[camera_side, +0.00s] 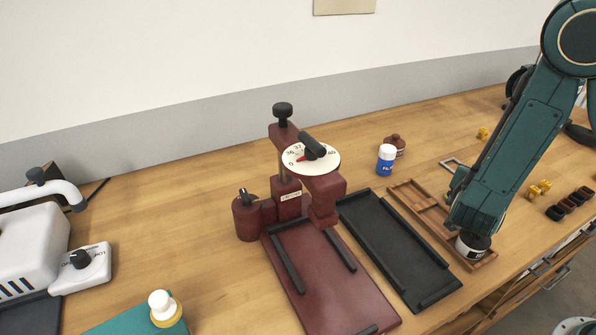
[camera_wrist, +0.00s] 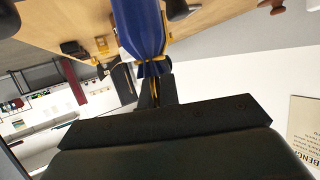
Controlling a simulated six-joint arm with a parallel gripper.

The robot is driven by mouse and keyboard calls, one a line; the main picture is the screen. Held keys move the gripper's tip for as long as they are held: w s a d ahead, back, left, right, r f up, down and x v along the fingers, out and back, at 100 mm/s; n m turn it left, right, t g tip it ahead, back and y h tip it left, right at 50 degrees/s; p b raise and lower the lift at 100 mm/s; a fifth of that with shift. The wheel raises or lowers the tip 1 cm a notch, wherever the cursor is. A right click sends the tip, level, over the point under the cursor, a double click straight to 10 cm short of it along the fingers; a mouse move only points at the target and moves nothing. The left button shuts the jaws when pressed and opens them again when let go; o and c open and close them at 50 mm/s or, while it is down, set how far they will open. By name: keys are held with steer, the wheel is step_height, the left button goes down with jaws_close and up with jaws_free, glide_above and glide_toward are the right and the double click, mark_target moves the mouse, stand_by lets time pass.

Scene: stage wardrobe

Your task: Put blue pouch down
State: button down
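The blue pouch (camera_wrist: 141,27) shows large at the top of the wrist view, with a paler panel on its side. Its neck is gathered and tied, and yellow cord ends hang from the tie. My gripper (camera_wrist: 156,88) is at this neck; its dark fingers look shut on it. The wide dark gripper body fills the bottom of the wrist view. Whether the pouch touches the bench cannot be told.
A blue-and-white bottle (camera_side: 386,160) stands behind. Small yellow (camera_side: 540,187) and dark blocks (camera_side: 569,205) lie right.

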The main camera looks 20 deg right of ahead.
steer(key=s+d+r+m+g, duration=0.5)
steer(key=s+r+m+g, duration=0.1)
steer(key=s+m+g, duration=0.5)
steer(key=shift+n+g+h, duration=0.4)
steer(key=shift+n, duration=0.2)
steer(key=shift+w+a+f, duration=0.1)
steer(key=shift+f, duration=0.95)
steer(key=shift+w+a+f, duration=0.1)
steer(key=shift+f, duration=0.9)
steer(key=shift+f, duration=0.1)
steer(key=shift+f, duration=1.7)
steer(key=shift+f, duration=0.6)
steer(key=c, duration=1.6)
jaws_free()
steer(key=shift+c, duration=0.2)
